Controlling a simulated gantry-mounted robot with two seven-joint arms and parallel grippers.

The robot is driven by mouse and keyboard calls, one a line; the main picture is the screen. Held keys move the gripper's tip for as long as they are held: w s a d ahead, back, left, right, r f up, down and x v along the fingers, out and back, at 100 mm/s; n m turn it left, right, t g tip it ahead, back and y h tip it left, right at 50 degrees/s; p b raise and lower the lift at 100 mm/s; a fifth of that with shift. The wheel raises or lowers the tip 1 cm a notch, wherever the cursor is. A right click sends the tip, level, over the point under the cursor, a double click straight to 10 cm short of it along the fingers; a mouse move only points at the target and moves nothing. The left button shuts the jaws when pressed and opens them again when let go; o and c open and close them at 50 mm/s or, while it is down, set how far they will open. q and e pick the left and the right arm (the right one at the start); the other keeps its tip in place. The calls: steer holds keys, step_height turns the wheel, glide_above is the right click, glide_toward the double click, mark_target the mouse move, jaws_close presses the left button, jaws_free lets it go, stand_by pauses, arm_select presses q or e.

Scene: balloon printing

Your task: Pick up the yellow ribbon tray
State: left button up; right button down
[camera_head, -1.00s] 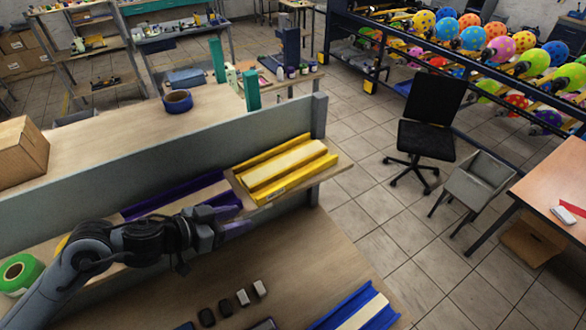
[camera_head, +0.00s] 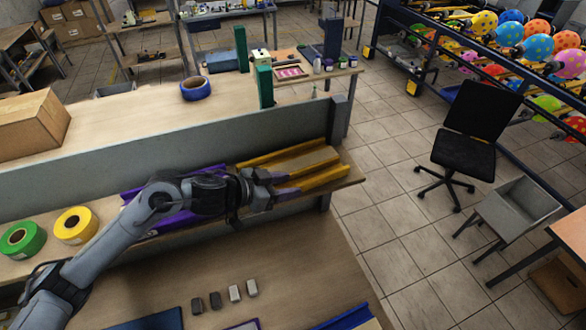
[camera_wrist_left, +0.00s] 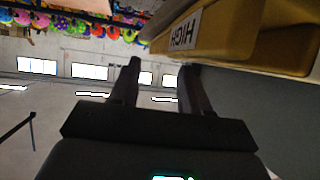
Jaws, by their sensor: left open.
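The yellow ribbon tray (camera_head: 325,180) lies on the narrow raised shelf, at its right end. It has yellow side walls and a paler middle. In the left wrist view the tray (camera_wrist_left: 225,32) fills the upper right and shows a label, seen upside down, reading "HIGH". My left gripper (camera_head: 288,184) is at the tray's near left end, its fingers pointing right and partly covering it. In the wrist view the gripper's fingers (camera_wrist_left: 158,68) are apart with nothing seen between them. The right finger is close to the tray's edge; I cannot tell if it touches. My right gripper is not in view.
A purple tray (camera_head: 130,194) lies on the same shelf, left of the yellow one, partly hidden by my arm. Green tape (camera_head: 22,240) and yellow tape (camera_head: 75,226) are further left. Small blocks (camera_head: 235,292) lie on the lower table. A grey panel (camera_head: 110,186) stands behind the shelf.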

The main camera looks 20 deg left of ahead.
mark_target(306, 182)
arm_select(q)
steer(key=shift+p+x, duration=0.6)
steer(key=shift+x, duration=2.1)
steer(key=shift+w+a, duration=0.1)
steer(key=shift+a, duration=0.05)
jaws_close()
steer(key=shift+r, duration=0.1)
